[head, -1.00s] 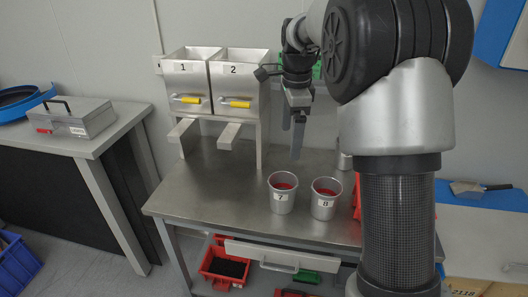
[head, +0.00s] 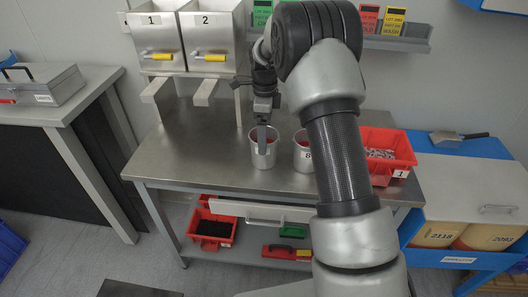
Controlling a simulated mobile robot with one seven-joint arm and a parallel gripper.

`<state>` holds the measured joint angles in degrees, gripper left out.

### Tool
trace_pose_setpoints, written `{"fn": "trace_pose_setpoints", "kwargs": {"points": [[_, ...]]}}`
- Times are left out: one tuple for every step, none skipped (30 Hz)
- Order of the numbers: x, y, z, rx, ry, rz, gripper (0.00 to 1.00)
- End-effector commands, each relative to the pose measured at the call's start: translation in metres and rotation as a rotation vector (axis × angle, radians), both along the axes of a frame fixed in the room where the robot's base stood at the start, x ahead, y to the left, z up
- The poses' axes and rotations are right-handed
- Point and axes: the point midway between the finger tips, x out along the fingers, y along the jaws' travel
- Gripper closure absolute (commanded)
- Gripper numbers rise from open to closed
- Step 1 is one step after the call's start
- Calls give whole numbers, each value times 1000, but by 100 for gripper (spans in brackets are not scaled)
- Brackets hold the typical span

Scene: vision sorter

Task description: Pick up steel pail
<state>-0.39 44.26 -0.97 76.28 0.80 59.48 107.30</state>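Two steel pails with red insides stand upright on the steel table (head: 195,150). The left pail (head: 258,160) is partly covered by my gripper; its label is hidden. The right pail (head: 301,162), marked 8, is partly hidden behind my arm. My gripper (head: 262,146) points down at the left pail, its fingers overlapping the pail's rim and upper front in the head view. The fingers line up one behind the other, so I cannot tell their opening, nor whether they touch the pail.
Two steel hoppers, 1 (head: 152,45) and 2 (head: 208,45), with yellow handles stand at the back left. A red bin (head: 400,172) of small parts sits right of my arm. A red bin (head: 212,230) is on the lower shelf. The table's left front is clear.

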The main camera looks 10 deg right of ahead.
Motion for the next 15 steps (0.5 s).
{"fn": "trace_pose_setpoints", "kwargs": {"points": [[0,0,-3,0,0,0,9],[0,0,-4,0,0,0,9],[-1,0,-7,0,1,0,9],[-2,0,-9,1,2,0,9],[-3,1,-13,0,3,0,9],[-4,1,-18,0,3,0,9],[-5,2,-23,0,3,0,9],[-6,2,-28,0,4,-1,9],[-8,3,-34,1,3,-1,9],[-8,4,-38,1,3,0,9],[-8,4,-43,1,3,0,9],[-7,4,-48,0,2,1,9],[-7,4,-51,-1,1,1,9],[-7,3,-53,-1,1,1,9],[-7,3,-55,-1,1,1,9]]}}
